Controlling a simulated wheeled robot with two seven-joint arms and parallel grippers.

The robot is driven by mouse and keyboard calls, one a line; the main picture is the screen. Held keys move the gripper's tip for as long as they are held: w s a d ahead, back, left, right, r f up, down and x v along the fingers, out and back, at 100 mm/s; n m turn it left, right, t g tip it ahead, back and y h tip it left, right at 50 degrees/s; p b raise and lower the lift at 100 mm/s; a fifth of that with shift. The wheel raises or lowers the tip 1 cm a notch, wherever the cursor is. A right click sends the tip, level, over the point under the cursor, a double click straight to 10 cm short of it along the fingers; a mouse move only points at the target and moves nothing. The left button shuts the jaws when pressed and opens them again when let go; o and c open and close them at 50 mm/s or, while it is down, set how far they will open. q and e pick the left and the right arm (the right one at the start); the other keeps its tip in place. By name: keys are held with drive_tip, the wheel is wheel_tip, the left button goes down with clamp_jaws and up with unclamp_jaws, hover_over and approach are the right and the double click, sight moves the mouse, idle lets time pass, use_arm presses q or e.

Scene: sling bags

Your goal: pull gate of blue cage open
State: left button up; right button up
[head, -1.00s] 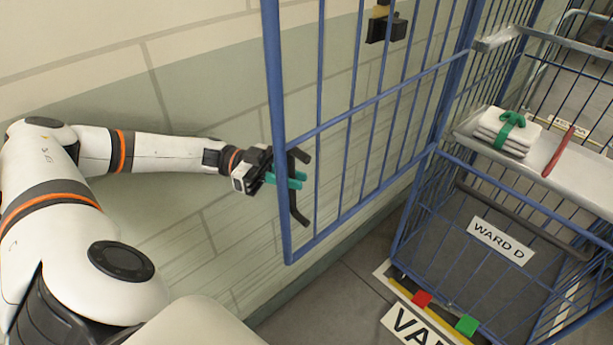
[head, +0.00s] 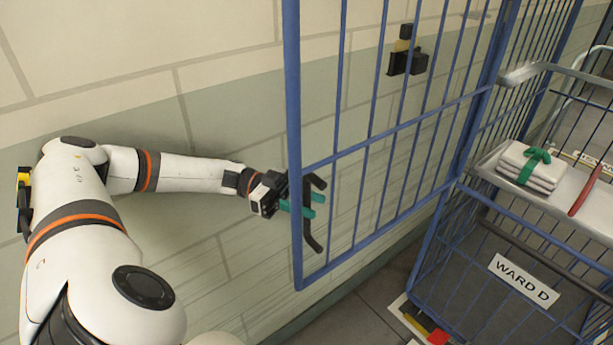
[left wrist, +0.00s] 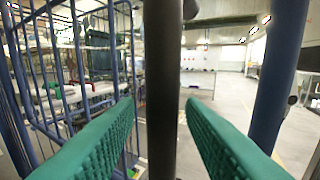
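The gate of the blue cage is a blue barred panel (head: 298,240) in the head view. It stands along the wall to the left of the cage (head: 415,285), joining it at the right post. A dark curved handle (head: 309,232) is on its free edge. My left gripper (head: 312,204), with green fingers, is at this handle. In the left wrist view the handle is a dark upright bar (left wrist: 163,90) between the two fingers (left wrist: 160,103). Narrow gaps show on both sides, so the fingers are open around it. My right gripper is out of view.
In the cage, a shelf (head: 590,215) holds a strapped white stack (head: 528,168) and a red stick-like thing (head: 586,190). A "WARD D" sign (head: 523,281) hangs below. A black and yellow fitting (head: 407,62) shows behind the gate bars. The wall is close behind my left arm.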

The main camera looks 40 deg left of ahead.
use_arm(q)
drive_tip(key=r+b, duration=0.1)
drive_tip(key=r, duration=0.8)
drive_tip(key=shift+s+a+r+b, duration=0.1)
drive_tip(key=shift+a+r+b, duration=0.1)
drive_tip(key=shift+r+b, duration=0.15)
drive_tip(key=shift+d+r, duration=0.1)
drive_tip(key=shift+r, duration=0.1)
drive_tip(key=shift+w+d, duration=0.2)
drive_tip(key=shift+s+a, duration=0.1)
drive_tip(key=shift+a, duration=0.05)
